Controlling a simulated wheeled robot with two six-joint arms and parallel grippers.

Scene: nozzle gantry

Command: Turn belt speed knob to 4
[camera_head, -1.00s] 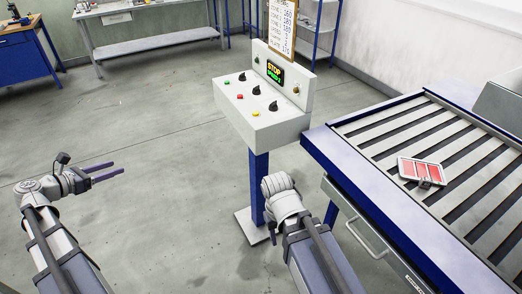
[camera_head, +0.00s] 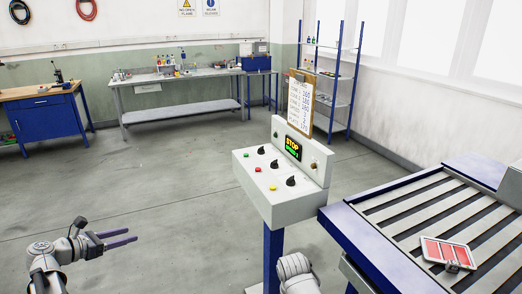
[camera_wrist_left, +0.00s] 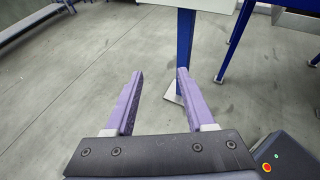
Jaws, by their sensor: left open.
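The control box (camera_head: 285,207) stands on a blue post at the centre of the head view. Three black knobs, far (camera_head: 261,150), middle (camera_head: 274,163) and near (camera_head: 291,181), sit on its top. I cannot tell which is the belt speed knob; their labels and settings are too small to read. A lit display (camera_head: 293,148) on its back panel reads STOP, with a green line below too small to read surely. My left gripper (camera_head: 120,238) is open and empty, left of the box and apart from it. The left wrist view shows its parted fingers (camera_wrist_left: 158,92). My right gripper is out of view.
Green (camera_head: 247,156), red (camera_head: 258,170) and yellow (camera_head: 272,188) buttons sit beside the knobs. A clipboard (camera_head: 300,101) stands behind the box. A slatted conveyor (camera_head: 400,204) with a red-and-white piece (camera_head: 444,252) is at right. The floor between my left gripper and the box is clear.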

